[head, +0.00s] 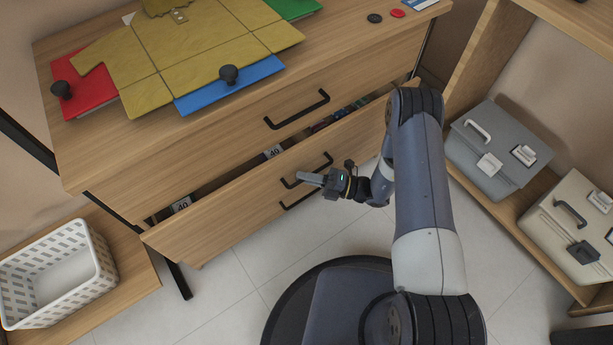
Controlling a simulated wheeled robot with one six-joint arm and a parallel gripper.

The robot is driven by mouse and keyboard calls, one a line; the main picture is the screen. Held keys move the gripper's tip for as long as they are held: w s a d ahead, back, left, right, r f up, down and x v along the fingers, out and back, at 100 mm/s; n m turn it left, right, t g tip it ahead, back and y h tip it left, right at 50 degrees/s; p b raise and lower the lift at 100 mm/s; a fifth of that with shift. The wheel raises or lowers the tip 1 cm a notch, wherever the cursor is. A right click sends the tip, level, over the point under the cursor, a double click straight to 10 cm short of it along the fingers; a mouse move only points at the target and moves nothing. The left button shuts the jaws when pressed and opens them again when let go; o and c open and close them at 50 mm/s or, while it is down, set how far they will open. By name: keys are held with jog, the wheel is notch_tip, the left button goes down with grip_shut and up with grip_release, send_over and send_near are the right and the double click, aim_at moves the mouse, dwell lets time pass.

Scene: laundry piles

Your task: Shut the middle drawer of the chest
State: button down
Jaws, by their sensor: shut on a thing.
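The wooden chest (130,160) stands at the left and centre of the head view. Its upper drawer is shut, with a black bar handle (297,110). The middle drawer (215,222) below it stands partly out, with a dark gap along its top edge showing white number tags and some dark contents. My gripper (308,179) is at the middle drawer's black handle (290,205) and shut on it; the gripper hides part of the handle. What lies deeper in the drawer is hidden.
A folding board with a yellow garment (185,50) lies on the chest top. A white basket (55,278) stands on a low wooden shelf at left. Grey (495,150) and cream (575,225) cases sit on a shelf at right. Tiled floor (225,300) shows in front of the drawer.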

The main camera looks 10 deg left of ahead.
jog(key=shift+w+a+b, duration=1)
jog(key=shift+w+a, duration=0.45)
jog(key=shift+a, duration=0.15)
jog(key=c, duration=1.5)
grip_release()
jog(key=shift+s, duration=0.1)
jog(key=p, duration=0.2)
send_near(301, 168)
jog(key=shift+r, duration=0.15)
